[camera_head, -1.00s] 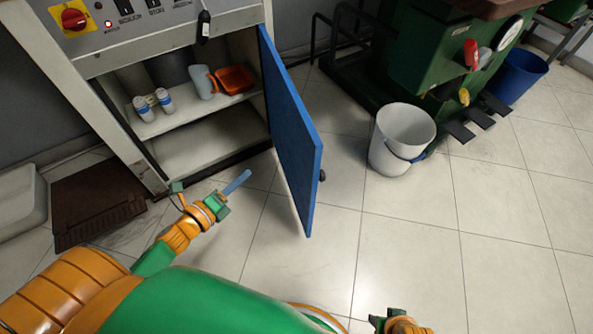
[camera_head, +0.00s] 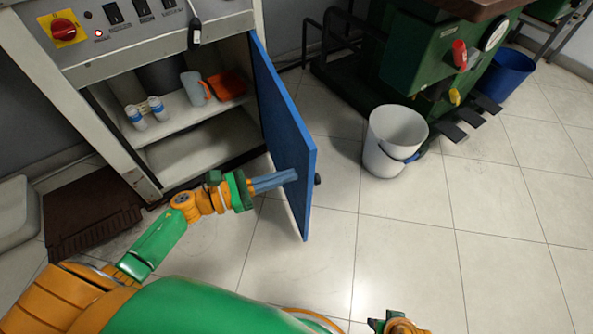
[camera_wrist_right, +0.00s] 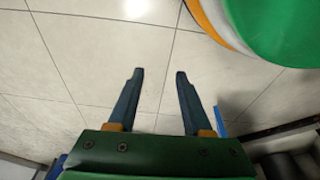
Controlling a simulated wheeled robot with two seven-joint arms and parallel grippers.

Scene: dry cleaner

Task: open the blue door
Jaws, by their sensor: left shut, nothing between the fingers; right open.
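The blue door (camera_head: 282,125) of the grey cabinet (camera_head: 110,100) stands swung out to the right, with the inside of the cabinet exposed. A dark round knob (camera_head: 318,179) shows on its far side. My left gripper (camera_head: 294,175) is shut and empty. Its fingertips are at the inner face of the door, near the outer edge; I cannot tell if they touch. My right gripper (camera_wrist_right: 155,75) is open and empty above the floor in the right wrist view. In the head view only part of it shows, at the bottom edge.
A white bucket (camera_head: 393,140) stands right of the door, before a green machine (camera_head: 430,65). The tiled floor in front is clear.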

